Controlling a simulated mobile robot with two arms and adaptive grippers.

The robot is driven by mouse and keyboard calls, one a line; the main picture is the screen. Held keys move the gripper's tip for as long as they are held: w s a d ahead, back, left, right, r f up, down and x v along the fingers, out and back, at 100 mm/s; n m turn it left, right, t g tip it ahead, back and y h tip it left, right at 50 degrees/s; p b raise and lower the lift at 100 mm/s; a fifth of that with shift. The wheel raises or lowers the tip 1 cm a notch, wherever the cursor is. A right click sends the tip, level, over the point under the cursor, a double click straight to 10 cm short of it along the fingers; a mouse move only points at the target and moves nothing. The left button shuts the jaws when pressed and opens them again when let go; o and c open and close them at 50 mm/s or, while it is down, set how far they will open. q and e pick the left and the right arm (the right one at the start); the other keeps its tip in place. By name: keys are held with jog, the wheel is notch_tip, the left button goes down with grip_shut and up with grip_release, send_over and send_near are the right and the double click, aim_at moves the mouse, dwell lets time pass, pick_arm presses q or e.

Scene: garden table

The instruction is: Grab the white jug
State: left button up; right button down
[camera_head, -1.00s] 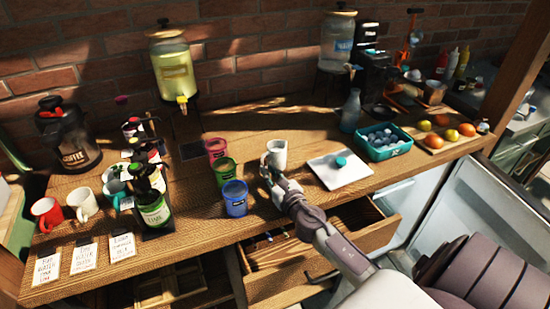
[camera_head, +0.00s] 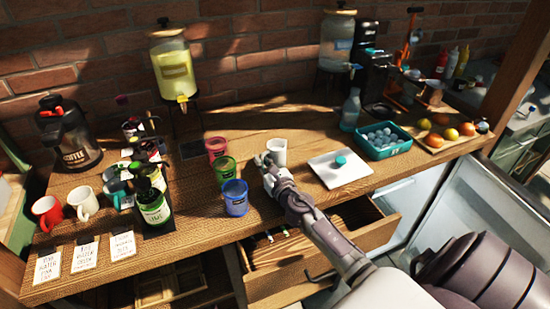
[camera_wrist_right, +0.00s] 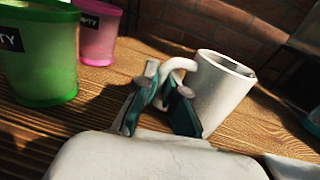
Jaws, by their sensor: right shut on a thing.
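The white jug (camera_head: 277,152) stands on the wooden table, between the coloured cups and a white board. It also shows in the right wrist view (camera_wrist_right: 218,92), upright or nearly so, with its handle towards the gripper. My right gripper (camera_head: 266,162) is at the jug's left side in the head view. In the wrist view its fingers (camera_wrist_right: 163,100) are closed around the jug's handle. My left gripper is not in view.
A pink cup (camera_head: 216,149), a green cup (camera_head: 225,170) and a blue cup (camera_head: 235,198) stand left of the jug. The white board (camera_head: 340,170) with a teal lid lies to the right. An open drawer (camera_head: 320,245) juts out below.

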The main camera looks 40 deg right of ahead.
jog(key=shift+r, duration=0.1)
jog(key=shift+r+p, duration=1.25)
jog(key=shift+r, duration=0.65)
jog(key=shift+d+r, duration=0.2)
jog(key=shift+r, duration=0.05)
jog(key=d+r, duration=0.6)
jog(key=d, duration=0.5)
jog(key=shift+w+d+r+b, duration=0.15)
jog(key=shift+r+b, duration=0.1)
jog(key=shift+b, duration=0.1)
